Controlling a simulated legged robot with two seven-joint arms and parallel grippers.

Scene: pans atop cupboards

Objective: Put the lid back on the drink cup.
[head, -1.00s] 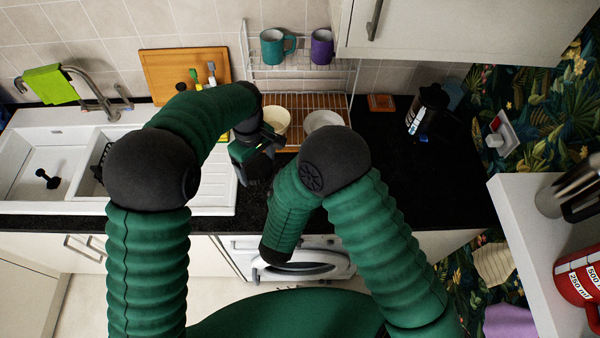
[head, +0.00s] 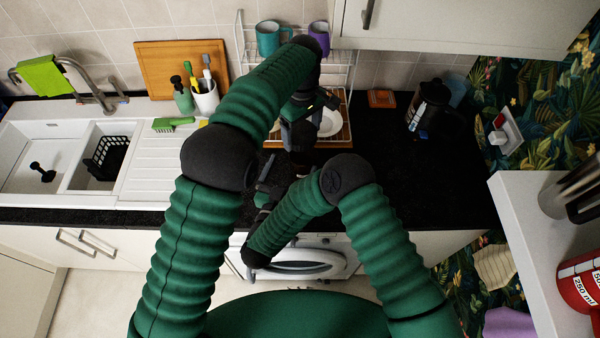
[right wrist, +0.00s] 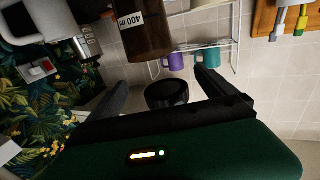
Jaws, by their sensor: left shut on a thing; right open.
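My left gripper (head: 300,122) is above the dark counter in front of the dish rack, shut on what seems to be the lid. In the right wrist view, a round black thing (right wrist: 167,94) shows between my right fingers; it may be the lid, but I cannot be sure. The brown drink cup (right wrist: 145,32), with a white "400 ml" label, is at the top of that view. In the head view, the arms mostly hide the cup. My right gripper (right wrist: 160,80) is open, its two dark fingers apart and empty.
The dish rack (head: 348,75) holds a teal mug (head: 270,38) and a purple mug (head: 318,36). A French press (head: 430,108) stands to the right. The sink (head: 40,165) is at left. The counter (head: 400,175) right of my arms is clear.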

